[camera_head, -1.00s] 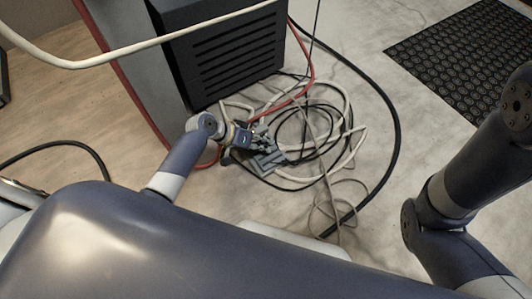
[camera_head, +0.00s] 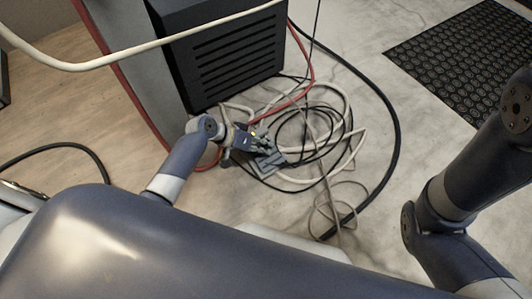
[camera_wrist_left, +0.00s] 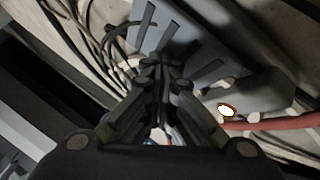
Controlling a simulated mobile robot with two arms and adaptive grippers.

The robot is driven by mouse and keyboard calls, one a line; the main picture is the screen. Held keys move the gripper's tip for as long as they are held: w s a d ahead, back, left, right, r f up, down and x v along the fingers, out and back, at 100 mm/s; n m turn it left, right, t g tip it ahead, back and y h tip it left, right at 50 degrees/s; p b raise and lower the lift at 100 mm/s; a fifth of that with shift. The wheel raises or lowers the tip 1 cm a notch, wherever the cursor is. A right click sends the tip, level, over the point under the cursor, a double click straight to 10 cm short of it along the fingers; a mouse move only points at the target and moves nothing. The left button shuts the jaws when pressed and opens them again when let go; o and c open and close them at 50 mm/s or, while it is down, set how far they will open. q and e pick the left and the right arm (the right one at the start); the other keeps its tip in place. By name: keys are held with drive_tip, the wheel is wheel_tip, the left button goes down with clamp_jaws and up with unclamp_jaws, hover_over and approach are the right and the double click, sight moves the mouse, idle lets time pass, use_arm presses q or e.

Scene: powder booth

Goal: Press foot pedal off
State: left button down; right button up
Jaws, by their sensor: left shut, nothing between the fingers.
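The foot pedal (camera_head: 270,165) is a grey unit with a ridged plate, lying on the floor among coiled cables. In the left wrist view its slotted plate (camera_wrist_left: 190,30) fills the top middle, and its grey housing (camera_wrist_left: 258,92) with a bright round light is at the right. My left gripper (camera_head: 262,146) is shut and empty, right at the pedal. In the wrist view its closed fingertips (camera_wrist_left: 165,70) overlap the slotted plate; I cannot tell whether they touch it. The fingers hide part of the plate. My right gripper is out of view.
A black vented cabinet (camera_head: 235,60) stands just behind the pedal. Black, white and red cables (camera_head: 325,125) loop around it on the floor. A pale hose (camera_head: 120,58) crosses the upper left. A dark studded mat (camera_head: 465,65) lies at the right, with clear floor before it.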

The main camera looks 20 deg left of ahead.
use_arm(q)
drive_tip(key=shift+s+f, duration=0.1)
drive_tip(key=shift+f, duration=0.5)
idle(0.3)
drive_tip(key=shift+s, duration=0.1)
